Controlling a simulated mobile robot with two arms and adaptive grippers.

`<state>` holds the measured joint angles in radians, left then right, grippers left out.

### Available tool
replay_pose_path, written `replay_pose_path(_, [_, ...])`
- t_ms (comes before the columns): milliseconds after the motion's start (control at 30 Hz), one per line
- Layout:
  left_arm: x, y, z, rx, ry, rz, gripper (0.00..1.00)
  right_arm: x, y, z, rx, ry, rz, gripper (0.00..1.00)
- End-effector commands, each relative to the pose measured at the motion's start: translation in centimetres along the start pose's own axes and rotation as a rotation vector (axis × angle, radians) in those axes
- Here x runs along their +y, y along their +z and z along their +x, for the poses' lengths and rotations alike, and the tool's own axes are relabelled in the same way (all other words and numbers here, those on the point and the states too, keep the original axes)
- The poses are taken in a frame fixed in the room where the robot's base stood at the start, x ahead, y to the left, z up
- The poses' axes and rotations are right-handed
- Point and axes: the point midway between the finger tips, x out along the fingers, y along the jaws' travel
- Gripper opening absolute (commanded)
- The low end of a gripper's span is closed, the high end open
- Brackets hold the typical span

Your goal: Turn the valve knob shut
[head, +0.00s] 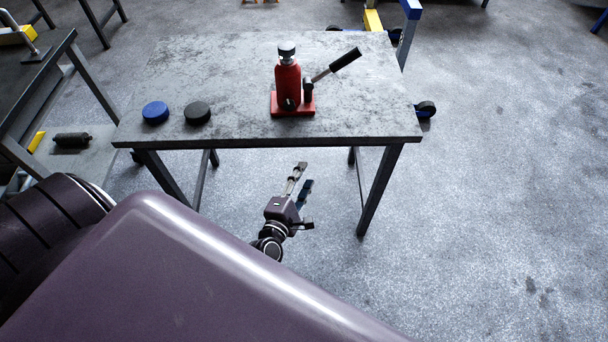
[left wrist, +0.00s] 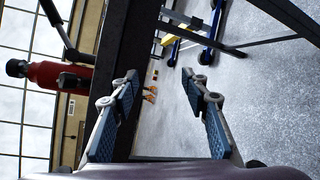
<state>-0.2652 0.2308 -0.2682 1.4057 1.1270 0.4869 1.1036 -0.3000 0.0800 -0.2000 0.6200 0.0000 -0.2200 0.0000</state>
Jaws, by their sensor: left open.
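A red bottle jack (head: 288,84) with a black top stands upright on the grey table, its black-tipped lever slanting up to the right. The valve knob (head: 290,104) appears as a small dark part low on the front of the jack; its turn position cannot be told. My left gripper (head: 304,175) is open and empty, in front of the table's near edge and apart from the jack. In the left wrist view, which is turned sideways, the jack (left wrist: 46,75) is at the left, outside the two open fingers (left wrist: 158,77). My right gripper is not in view.
The table (head: 225,75) also holds a blue disc (head: 155,112) and a black disc (head: 197,112) at its left. Its right part is bare. Another dark bench (head: 30,75) stands at the left. The floor to the right is mostly clear.

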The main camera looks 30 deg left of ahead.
Motion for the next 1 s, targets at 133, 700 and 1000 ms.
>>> replay_pose_path(133, [-3.0, -0.5, -0.6, -0.018, -0.064, 0.140, 0.42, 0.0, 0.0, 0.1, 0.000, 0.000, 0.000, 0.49])
replay_pose_path(700, [-10.7, -2.0, -3.0, -0.094, -0.236, 0.500, 0.42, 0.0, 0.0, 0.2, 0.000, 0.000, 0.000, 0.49])
replay_pose_path(1000, [-11.0, -2.0, -3.1, -0.097, -0.242, 0.512, 0.42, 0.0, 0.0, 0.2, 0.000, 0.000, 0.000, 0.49])
